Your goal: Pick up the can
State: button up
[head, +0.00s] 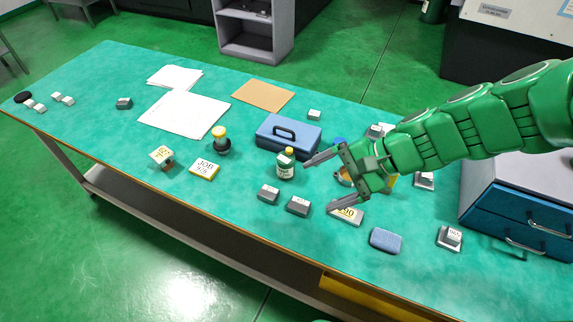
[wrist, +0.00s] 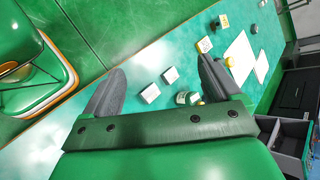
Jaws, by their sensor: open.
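A small green can (head: 286,168) with a pale label and a yellow top stands upright on the green bench, in front of the blue box. I take it to be the can. In the wrist view the can (wrist: 182,98) shows low, close to the inner side of the right finger and partly hidden by my gripper. My gripper (head: 318,186) is open and empty, with its fingers pointing left over the bench. One fingertip is close to the can's right side in the head view; I cannot tell if they touch. The fingers also show in the wrist view (wrist: 161,66).
Two grey blocks (head: 269,194) (head: 297,205) lie in front of the can. The blue box (head: 288,133) with a handle stands behind it. A dark yellow-capped item (head: 221,143) and a JOB sign (head: 204,169) are to the left. A blue pad (head: 385,240) lies near the front edge.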

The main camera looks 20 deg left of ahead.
jog(key=w+a+f+m+y, duration=0.2)
jog(key=w+a+m+y, duration=0.1)
jog(key=w+a, duration=0.25)
jog(key=m+t+y, duration=0.2)
jog(key=m+t, duration=0.1)
jog(key=m, duration=0.5)
send_near(286, 162)
notch_tip(286, 162, up, 5)
jog(key=s+a, duration=0.3)
jog(key=w+f+m, duration=0.1)
jog(key=f, duration=0.1)
jog(key=w+f+m+t, duration=0.1)
jog(key=f+m, duration=0.1)
jog(key=f, duration=0.1)
jog(key=w+f+m, duration=0.1)
jog(key=f, duration=0.1)
jog(key=shift+w+f+m+t, duration=0.2)
jog(key=shift+f+m+t, duration=0.1)
jog(key=shift+f, duration=0.05)
jog(key=shift+h, duration=0.3)
jog(key=shift+x, duration=3.9)
jog(key=shift+w, duration=0.15)
jog(key=shift+r, duration=0.1)
jog(key=c, duration=1.2)
jog(key=shift+r, duration=0.1)
jog(key=shift+c, duration=0.2)
jog(key=shift+r, duration=4.95)
